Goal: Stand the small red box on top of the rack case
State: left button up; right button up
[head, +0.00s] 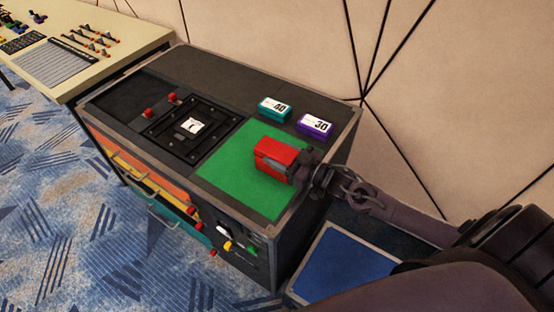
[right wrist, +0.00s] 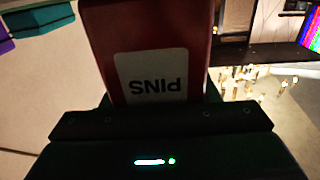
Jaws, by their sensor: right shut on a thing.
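The small red box (head: 274,152) is held in my right gripper (head: 300,166) over the green mat (head: 232,178) on top of the black rack case (head: 206,72). In the right wrist view the red box (right wrist: 152,28) fills the space between the fingers, and its white label reads PINS upside down. My right gripper is shut on it. I cannot tell whether the box's lower side touches the mat. My left gripper is not in view.
A teal box (head: 274,109) marked 40 and a purple box (head: 315,125) marked 30 stand behind the mat. Left of it is a black panel (head: 190,130) with red knobs. A blue-topped crate (head: 343,265) is right of the case. A cream desk (head: 100,45) stands at far left.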

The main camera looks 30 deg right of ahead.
jog(key=shift+r, duration=0.15)
jog(key=shift+c, duration=0.2)
notch_tip(320, 180, up, 20)
jog(key=s+a+f+m+t+h, duration=0.1)
jog(key=s+a+f+m+h, duration=0.2)
jog(key=s, duration=0.4)
jog(key=s+a+f+m+t+h, duration=0.1)
jog(key=s+a+f+m+h, duration=0.2)
jog(key=s+f+h, duration=0.2)
jog(key=s+h, duration=0.1)
jog(key=s, duration=0.2)
jog(key=shift+s+p, duration=0.2)
jog(key=shift+p, duration=0.1)
jog(key=shift+w+a+f, duration=0.1)
jog(key=shift+a, duration=0.1)
